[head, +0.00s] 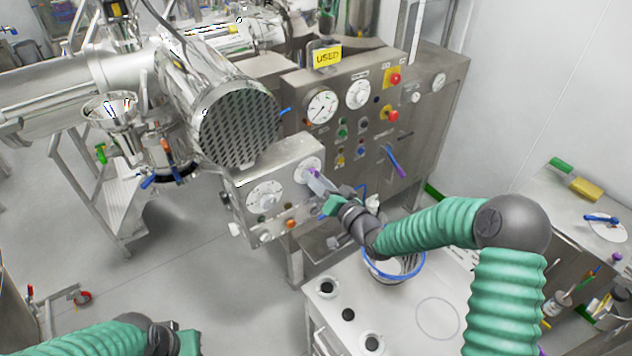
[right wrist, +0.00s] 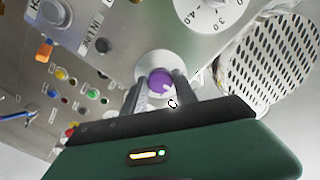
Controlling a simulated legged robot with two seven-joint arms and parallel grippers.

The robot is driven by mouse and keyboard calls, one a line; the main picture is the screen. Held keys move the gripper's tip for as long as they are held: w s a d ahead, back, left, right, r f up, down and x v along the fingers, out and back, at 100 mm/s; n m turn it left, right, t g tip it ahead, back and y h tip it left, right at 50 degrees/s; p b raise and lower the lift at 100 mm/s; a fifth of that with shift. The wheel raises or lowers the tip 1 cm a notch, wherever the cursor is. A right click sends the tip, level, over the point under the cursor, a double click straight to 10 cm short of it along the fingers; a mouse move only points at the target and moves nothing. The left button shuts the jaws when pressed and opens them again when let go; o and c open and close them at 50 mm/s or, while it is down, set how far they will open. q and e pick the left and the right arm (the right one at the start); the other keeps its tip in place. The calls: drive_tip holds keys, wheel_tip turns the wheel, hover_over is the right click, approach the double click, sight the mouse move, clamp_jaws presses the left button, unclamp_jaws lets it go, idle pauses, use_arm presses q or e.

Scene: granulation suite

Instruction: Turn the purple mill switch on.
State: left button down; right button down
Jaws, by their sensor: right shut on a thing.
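The purple mill switch (right wrist: 161,82) is a round purple knob on a pale round plate, on the front of a small steel control box (head: 295,165). In the head view only a bit of the purple knob (head: 312,172) shows past my gripper. My right gripper (head: 318,182) reaches the knob from the front right. In the right wrist view its two fingers (right wrist: 161,93) stand on either side of the knob and are shut on it. My left gripper (head: 190,343) is low at the bottom left edge, its fingers not clearly visible.
A white dial (head: 264,195) sits left of the switch on the same box. A large perforated steel drum end (head: 240,130) juts out above left. A taller panel with gauges and red stop buttons (head: 393,78) stands behind. A blue-rimmed bucket (head: 420,268) sits below my right arm.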

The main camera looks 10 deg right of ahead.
drive_tip(key=shift+d+m, duration=0.1)
drive_tip(key=shift+m, duration=5.1)
drive_tip(key=c, duration=1.2)
unclamp_jaws()
drive_tip(key=shift+o, duration=1.2)
drive_tip(key=shift+d+p, duration=0.15)
drive_tip(key=shift+p, duration=0.15)
